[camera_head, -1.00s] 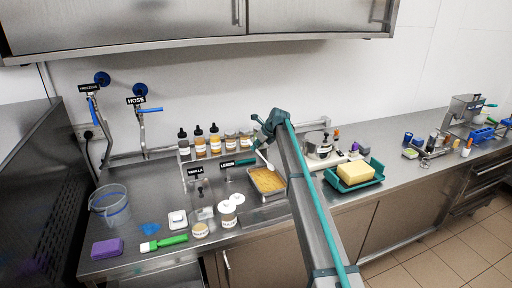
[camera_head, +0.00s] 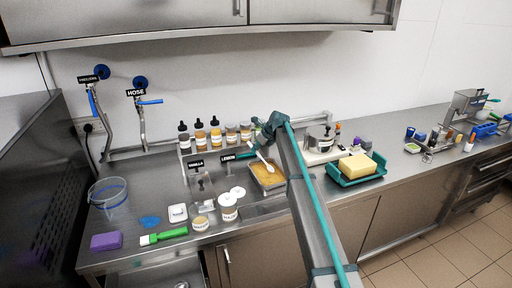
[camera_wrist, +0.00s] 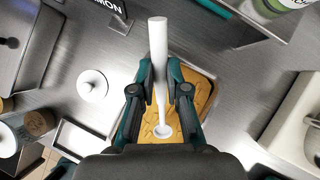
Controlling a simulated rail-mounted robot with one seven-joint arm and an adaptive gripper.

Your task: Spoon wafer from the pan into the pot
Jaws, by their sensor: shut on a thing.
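My gripper (camera_wrist: 160,72) is shut on a white spoon (camera_wrist: 158,45), with the fingers on either side of its handle. The spoon's small round bowl (camera_wrist: 163,131) shows over the pan in the wrist view; whether it touches the wafer or carries any, I cannot tell. The spoon also shows tilted in the head view (camera_head: 266,158). The rectangular metal pan (camera_head: 267,190) holds golden-brown wafer (camera_head: 268,177), also seen beneath the gripper in the wrist view (camera_wrist: 195,95). The silver pot (camera_head: 319,138) stands right of the pan, behind my arm.
A teal tray (camera_head: 345,181) with a yellow block (camera_head: 357,165) is at the right. Dropper bottles and jars (camera_head: 215,133) stand behind the pan. White-lidded tubs (camera_head: 228,207) are to its left. A clear bucket (camera_head: 108,195) stands farther left.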

